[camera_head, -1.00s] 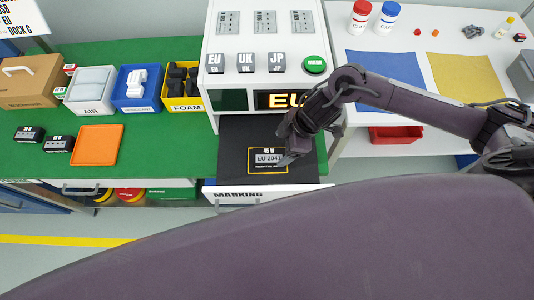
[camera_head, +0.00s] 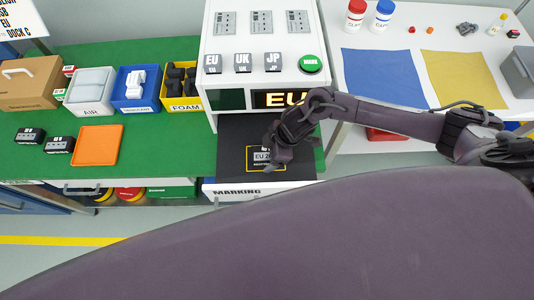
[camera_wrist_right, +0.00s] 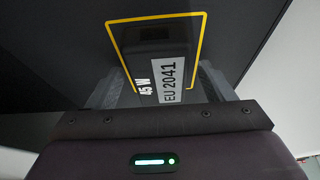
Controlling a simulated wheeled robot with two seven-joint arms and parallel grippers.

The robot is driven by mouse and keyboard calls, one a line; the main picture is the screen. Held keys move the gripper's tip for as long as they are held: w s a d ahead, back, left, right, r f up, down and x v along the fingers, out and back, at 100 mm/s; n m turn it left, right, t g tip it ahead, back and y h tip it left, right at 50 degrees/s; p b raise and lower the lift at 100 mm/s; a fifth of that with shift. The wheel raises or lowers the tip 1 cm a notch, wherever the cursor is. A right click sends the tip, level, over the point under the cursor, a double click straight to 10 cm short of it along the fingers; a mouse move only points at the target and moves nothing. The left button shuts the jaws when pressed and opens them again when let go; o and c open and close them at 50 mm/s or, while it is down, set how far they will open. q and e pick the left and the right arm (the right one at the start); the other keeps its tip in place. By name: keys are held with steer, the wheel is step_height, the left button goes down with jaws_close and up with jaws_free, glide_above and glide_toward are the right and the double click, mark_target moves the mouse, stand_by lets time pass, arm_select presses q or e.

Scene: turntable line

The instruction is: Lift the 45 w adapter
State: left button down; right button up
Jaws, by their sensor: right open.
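The 45 W adapter is a dark block with white lettering and a pale "EU 2041" label (camera_head: 262,155). It sits inside the yellow outline on the black marking bed (camera_head: 232,160). My right gripper (camera_head: 272,160) is over it and hides part of it in the head view. In the right wrist view the adapter (camera_wrist_right: 145,60) lies between the two grey fingers of my right gripper (camera_wrist_right: 158,88). The fingers are open, one along each side; whether they touch it is unclear. My left gripper is not in view.
The marking machine (camera_head: 262,88) with its green MARK button (camera_head: 311,63) stands directly behind the bed. Two dark adapters (camera_head: 29,135) (camera_head: 60,145) and an orange tray (camera_head: 96,146) are on the green bench at left. Bins line its back. A white table is at right.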

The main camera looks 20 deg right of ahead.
steer(key=shift+f, duration=0.1)
steer(key=shift+c, duration=0.5)
steer(key=c, duration=1.2)
steer(key=shift+o, duration=0.2)
